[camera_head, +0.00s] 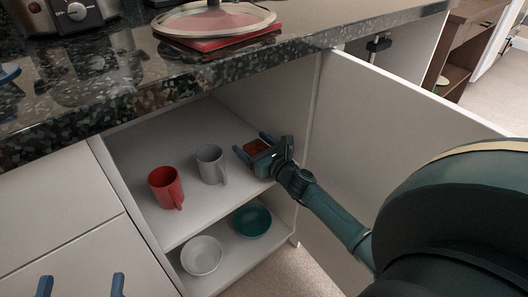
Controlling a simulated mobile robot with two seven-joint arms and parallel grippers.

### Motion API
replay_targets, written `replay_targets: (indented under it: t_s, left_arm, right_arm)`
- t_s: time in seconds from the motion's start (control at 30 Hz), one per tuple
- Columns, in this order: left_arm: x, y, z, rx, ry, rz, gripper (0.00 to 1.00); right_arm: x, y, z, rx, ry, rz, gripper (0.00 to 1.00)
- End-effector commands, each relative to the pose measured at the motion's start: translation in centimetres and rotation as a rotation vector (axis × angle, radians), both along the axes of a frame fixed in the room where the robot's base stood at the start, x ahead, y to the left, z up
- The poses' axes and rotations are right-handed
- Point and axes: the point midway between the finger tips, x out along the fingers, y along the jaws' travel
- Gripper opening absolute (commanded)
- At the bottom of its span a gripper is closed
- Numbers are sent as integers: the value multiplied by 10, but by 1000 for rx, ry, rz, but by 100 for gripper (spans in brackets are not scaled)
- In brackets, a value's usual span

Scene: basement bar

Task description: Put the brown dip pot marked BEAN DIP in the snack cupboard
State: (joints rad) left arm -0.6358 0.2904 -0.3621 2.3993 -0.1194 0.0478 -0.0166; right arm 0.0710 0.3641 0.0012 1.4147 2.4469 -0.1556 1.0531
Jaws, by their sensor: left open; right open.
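A small brown-orange pot (257,146) stands on the upper shelf of the open cupboard (140,140), toward its right side. No lettering on it can be read, so I cannot tell whether it is the BEAN DIP pot. My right gripper (254,146) reaches in from the right, with its open blue fingers either side of the pot. Its palm hides part of the pot, and contact cannot be told. My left gripper (82,281) shows only as two spread blue fingers at the bottom left, in front of the drawer fronts, open and empty.
A red mug (165,187) and a grey mug (210,164) share the upper shelf. A white bowl (201,256) and a teal bowl (251,220) sit below. The open door (385,105) stands at the right.

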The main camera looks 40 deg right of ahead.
Motion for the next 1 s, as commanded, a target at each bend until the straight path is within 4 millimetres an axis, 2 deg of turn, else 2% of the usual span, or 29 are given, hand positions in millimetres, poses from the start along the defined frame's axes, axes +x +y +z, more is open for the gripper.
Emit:
replay_targets:
  t_s: [0.23,0.5,0.7,1.0]
  left_arm:
    - [1,3,7,43,-8,13,78]
    - [-3,6,-2,78,11,25,78]
    - [-3,5,-6,81,21,30,78]
    - [-3,6,-6,80,18,32,78]
  right_arm:
    - [-50,-3,0,3,7,-2,78]
    - [-101,-7,-1,3,5,-1,78]
    - [-115,-8,-1,2,2,0,78]
    - [-117,-9,-1,1,2,0,78]
